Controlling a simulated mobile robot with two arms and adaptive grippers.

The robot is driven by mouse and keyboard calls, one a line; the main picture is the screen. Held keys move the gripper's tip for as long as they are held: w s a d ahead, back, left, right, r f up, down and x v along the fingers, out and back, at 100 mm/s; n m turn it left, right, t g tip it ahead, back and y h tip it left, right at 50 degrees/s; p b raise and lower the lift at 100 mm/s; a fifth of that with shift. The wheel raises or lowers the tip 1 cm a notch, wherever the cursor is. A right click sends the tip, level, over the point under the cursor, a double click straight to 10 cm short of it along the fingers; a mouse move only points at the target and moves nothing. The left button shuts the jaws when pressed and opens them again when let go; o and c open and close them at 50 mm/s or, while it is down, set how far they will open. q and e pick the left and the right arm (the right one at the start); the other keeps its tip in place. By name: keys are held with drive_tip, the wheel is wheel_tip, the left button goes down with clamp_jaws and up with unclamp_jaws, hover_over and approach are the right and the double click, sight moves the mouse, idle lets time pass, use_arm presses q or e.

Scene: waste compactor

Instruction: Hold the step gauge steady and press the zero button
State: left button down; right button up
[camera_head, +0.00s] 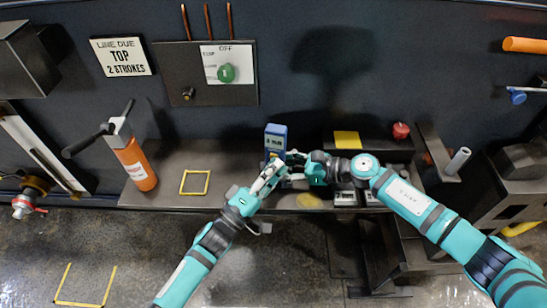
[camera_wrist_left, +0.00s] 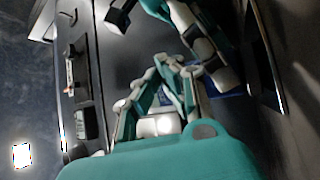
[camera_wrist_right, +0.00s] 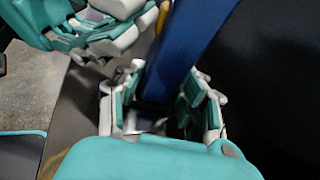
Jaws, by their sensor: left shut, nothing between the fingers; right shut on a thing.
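The step gauge (camera_head: 276,134) is a blue upright device with a small grey display, standing over the shelf in the middle of the head view. Its blue body fills the centre of the right wrist view (camera_wrist_right: 185,45). My right gripper (camera_head: 296,165) is shut on the gauge's lower part from the right, with its fingers on both sides in the right wrist view. My left gripper (camera_head: 272,170) is shut and empty, its fingertips close to the front of the gauge. I cannot tell whether they touch it. The zero button is not clearly visible; the grippers cover the gauge's lower front.
The shelf (camera_head: 230,158) has a yellow square outline (camera_head: 195,182). An orange cylinder with a black handle (camera_head: 135,163) stands at its left. A red knob (camera_head: 401,130) and yellow patch (camera_head: 347,140) are on the right. A panel with a green button (camera_head: 226,73) is behind.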

use_arm(q)
drive_tip(key=shift+s+a+r, duration=0.1)
drive_tip(key=shift+s+a, duration=0.05)
drive_tip(key=shift+s, duration=0.75)
drive_tip(key=s, duration=0.2)
drive_tip(key=s+a, duration=0.1)
drive_tip(key=s, duration=0.2)
drive_tip(key=shift+r, duration=0.1)
idle(1.2)
drive_tip(key=shift+w, duration=0.1)
use_arm(e)
drive_tip(key=o, duration=0.9)
drive_tip(key=shift+o, duration=0.2)
drive_tip(key=shift+d, duration=0.1)
